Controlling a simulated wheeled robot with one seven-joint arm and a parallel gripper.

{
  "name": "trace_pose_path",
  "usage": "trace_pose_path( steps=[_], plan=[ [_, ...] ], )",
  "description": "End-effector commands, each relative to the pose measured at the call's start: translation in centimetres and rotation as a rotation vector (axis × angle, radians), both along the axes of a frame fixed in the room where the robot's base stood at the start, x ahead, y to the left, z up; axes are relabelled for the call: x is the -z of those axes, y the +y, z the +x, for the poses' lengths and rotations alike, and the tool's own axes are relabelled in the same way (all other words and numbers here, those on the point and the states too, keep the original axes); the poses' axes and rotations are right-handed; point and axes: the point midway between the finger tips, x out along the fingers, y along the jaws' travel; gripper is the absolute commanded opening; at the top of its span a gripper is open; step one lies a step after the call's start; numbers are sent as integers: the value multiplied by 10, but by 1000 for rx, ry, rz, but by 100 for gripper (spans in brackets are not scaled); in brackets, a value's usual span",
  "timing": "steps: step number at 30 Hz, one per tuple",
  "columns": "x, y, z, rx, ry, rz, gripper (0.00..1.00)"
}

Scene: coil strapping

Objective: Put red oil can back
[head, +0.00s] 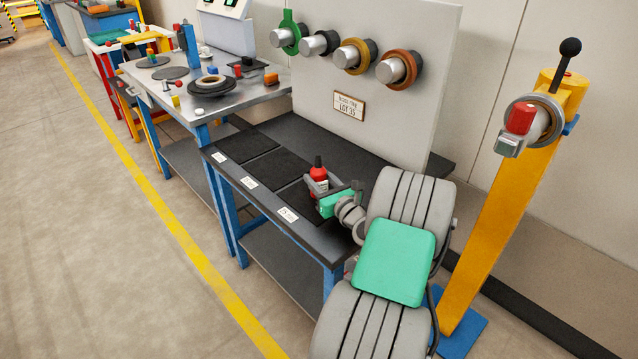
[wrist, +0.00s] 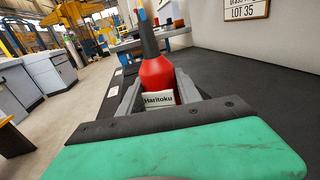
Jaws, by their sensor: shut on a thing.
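In the wrist view the red oil can (wrist: 156,74) shows close up between the fingers of my gripper (wrist: 160,98), with a white label reading "Haritoku". The can's base is hidden, so I cannot tell whether it touches the bench. The dark bench (head: 255,135) has several square mats along its front and white labels on its edge.
A grey panel (head: 335,75) with several pegs holding rings and a "LOT 35" sign stands behind the bench. A yellow post (head: 500,210) with a reel is at right. A metal table (head: 240,92) with discs and small parts is at left. Mats left of the can are bare.

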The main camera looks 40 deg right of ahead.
Motion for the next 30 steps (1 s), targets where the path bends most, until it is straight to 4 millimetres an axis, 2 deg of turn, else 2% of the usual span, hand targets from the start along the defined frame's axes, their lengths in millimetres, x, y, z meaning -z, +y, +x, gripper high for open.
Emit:
trace_pose_path(
  steps=[8, 9, 17, 26, 30],
  plan=[
    [0, 0, 0, 0, -2, -1, 0],
    [1, 0, 0, 0, -1, -1, 41],
    [0, 0, 0, 0, -1, -1, 62],
    [-5, 0, -1, 0, -1, -3, 62],
    [-3, 3, -23, 4, 0, 1, 62]
  ],
)
